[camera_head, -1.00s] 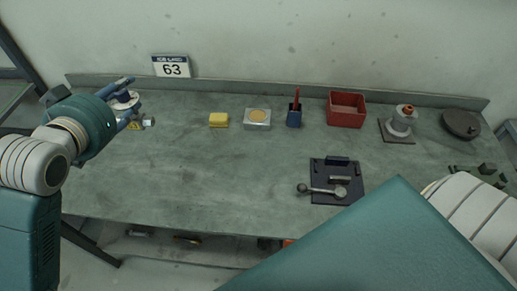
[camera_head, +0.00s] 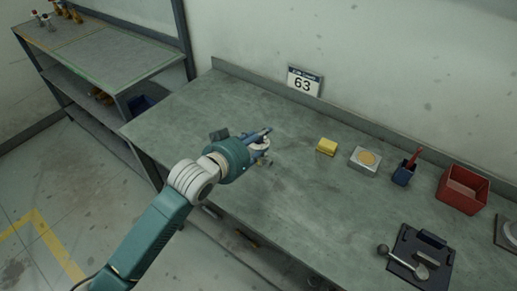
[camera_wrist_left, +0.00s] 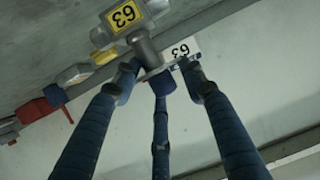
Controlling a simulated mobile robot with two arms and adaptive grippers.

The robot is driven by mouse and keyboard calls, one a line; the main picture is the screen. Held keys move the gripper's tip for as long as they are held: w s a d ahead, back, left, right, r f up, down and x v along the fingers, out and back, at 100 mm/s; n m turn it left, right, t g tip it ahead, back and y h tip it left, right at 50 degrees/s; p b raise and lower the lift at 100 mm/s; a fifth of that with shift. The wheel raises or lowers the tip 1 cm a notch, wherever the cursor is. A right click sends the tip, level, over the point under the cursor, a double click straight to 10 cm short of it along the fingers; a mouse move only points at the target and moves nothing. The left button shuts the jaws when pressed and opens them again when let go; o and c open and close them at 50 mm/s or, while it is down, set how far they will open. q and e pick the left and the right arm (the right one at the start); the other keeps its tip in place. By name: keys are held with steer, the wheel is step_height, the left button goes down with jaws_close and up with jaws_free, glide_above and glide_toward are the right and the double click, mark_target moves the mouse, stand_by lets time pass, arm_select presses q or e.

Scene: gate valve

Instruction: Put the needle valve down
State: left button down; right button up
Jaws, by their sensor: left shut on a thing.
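The needle valve (camera_wrist_left: 128,22) is a grey metal body with a yellow "63" label, seen in the left wrist view. Its neck and a pale disc-like part run down between the blue fingers of my left gripper (camera_wrist_left: 160,78), which is shut on it. In the head view my left gripper (camera_head: 264,141) is over the left part of the grey workbench (camera_head: 300,190). The valve is small there and partly hidden by the fingers. I cannot tell whether it touches the bench top. My right gripper is not in view.
A "63" sign (camera_head: 303,82) stands at the bench's back edge. A yellow block (camera_head: 327,147), a metal block (camera_head: 365,160), a blue holder (camera_head: 403,173) and a red bin (camera_head: 462,190) stand to the right. A dark fixture (camera_head: 420,255) lies nearer. A shelf unit (camera_head: 105,60) stands left.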

arm_select(q)
step_height(320, 180, down, 4)
steer(key=shift+r, duration=0.1)
steer(key=shift+f, duration=0.35)
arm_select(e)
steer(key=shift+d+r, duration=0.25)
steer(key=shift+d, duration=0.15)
arm_select(q)
steer(key=c, duration=1)
jaws_free()
steer(key=shift+f, duration=0.15)
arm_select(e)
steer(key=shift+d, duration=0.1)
arm_select(q)
steer(key=shift+s, duration=0.15)
steer(key=b+v, duration=0.1)
steer(key=v, duration=1.1)
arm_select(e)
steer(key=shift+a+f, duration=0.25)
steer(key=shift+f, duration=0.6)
